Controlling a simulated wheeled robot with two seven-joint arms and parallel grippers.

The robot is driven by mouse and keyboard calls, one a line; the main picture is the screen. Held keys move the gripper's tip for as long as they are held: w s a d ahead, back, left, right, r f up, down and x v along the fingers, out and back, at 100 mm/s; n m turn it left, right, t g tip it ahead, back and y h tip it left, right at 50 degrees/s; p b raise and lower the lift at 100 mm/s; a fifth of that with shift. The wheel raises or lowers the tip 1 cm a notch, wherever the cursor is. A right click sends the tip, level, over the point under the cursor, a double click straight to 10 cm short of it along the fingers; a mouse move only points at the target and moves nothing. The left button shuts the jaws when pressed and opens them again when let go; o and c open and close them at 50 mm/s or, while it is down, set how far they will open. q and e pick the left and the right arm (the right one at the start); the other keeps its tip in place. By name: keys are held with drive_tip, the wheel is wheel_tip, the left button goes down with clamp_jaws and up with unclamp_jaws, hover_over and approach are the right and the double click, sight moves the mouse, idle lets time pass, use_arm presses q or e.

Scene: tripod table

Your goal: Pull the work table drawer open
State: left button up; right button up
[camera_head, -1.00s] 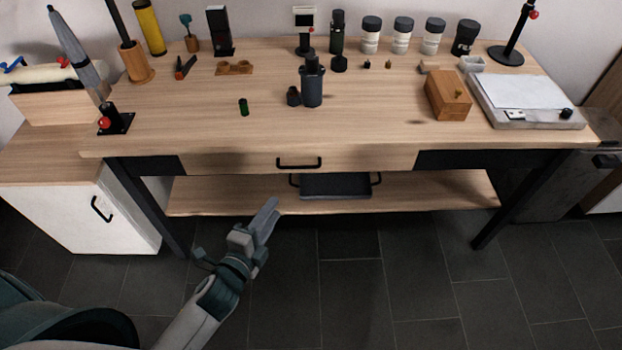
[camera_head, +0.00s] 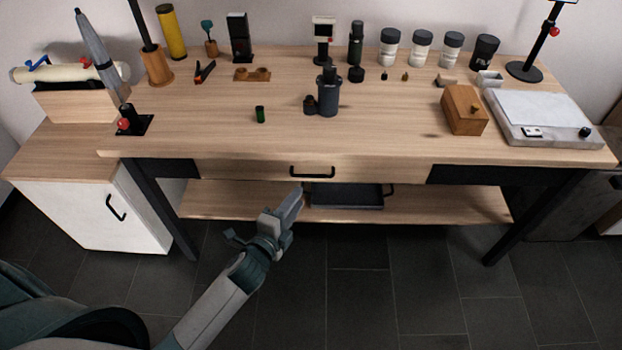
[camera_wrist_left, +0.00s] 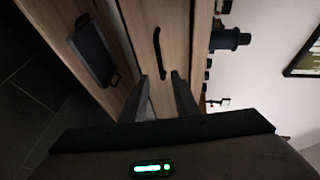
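The work table (camera_head: 225,139) has a wooden drawer front (camera_head: 245,169) below its top edge, flush with the frame. A black bar handle (camera_head: 312,175) is on the drawer front; it also shows in the left wrist view (camera_wrist_left: 159,52). My left gripper (camera_head: 297,193) is just below and left of the handle in the head view. In the left wrist view its two fingers (camera_wrist_left: 160,83) are spread apart, with the handle ahead of the gap and nothing between them. I cannot see any contact with the handle. My right gripper is in neither view.
A lower shelf (camera_head: 430,208) holds a dark tray (camera_head: 347,197) with handles, close behind my left gripper. A white cabinet (camera_head: 120,215) stands at the left. Bottles, jars and a wooden box (camera_head: 464,109) stand on the table top. The dark floor in front is clear.

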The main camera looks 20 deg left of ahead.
use_arm(q)
drive_tip(key=x, duration=1)
drive_tip(key=shift+w, duration=0.1)
clamp_jaws()
